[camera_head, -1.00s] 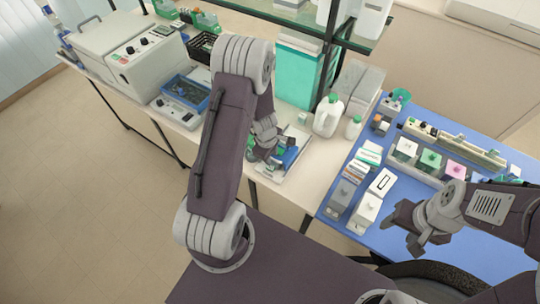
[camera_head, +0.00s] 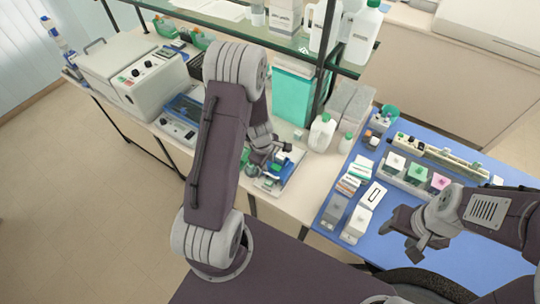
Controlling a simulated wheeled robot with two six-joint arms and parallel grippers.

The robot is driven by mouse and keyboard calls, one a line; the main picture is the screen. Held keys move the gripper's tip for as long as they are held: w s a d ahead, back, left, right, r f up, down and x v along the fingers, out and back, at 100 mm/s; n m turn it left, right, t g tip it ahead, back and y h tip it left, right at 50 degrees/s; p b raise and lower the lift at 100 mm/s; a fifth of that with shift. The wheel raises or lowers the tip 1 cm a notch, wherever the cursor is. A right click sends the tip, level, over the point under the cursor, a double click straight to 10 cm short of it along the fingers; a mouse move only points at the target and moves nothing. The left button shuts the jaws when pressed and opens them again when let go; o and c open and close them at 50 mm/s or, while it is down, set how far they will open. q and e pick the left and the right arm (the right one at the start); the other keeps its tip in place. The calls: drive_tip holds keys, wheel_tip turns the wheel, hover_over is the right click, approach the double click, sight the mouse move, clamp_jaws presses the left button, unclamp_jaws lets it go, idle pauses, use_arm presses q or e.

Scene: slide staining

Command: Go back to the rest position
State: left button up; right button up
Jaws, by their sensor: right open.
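My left gripper (camera_head: 275,150) is at the end of the arm that reaches across the middle, over a small tray (camera_head: 273,188) with green and blue items on the white bench. My own arm partly hides this gripper, and its jaws are too small to read. My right gripper (camera_head: 410,240) is at the right, open, with nothing seen between its fingers. It hangs over the front part of the blue mat (camera_head: 465,250), apart from the white boxes to its left.
White and grey boxes (camera_head: 362,213), slide boxes and a row of staining jars (camera_head: 418,176) stand on the blue mat. White bottles (camera_head: 321,132) and a teal box (camera_head: 292,95) stand behind. A glass shelf (camera_head: 270,38) overhangs the bench. A grey instrument (camera_head: 150,80) is at left.

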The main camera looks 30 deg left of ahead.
use_arm(q)
drive_tip(key=w+d+f+m+t+b, duration=0.25)
drive_tip(key=d+m+b, duration=0.35)
drive_tip(key=b, duration=0.9)
drive_tip(key=s+d+f+m+g+b, duration=0.1)
drive_tip(key=s+f+m+g+b, duration=0.1)
drive_tip(key=s+m, duration=0.9)
drive_tip(key=s+g, duration=0.1)
drive_tip(key=s, duration=0.1)
drive_tip(key=shift+s+d+b, duration=0.3)
drive_tip(key=shift+s+b, duration=0.05)
drive_tip(key=shift+b, duration=0.05)
drive_tip(key=shift+s, duration=0.1)
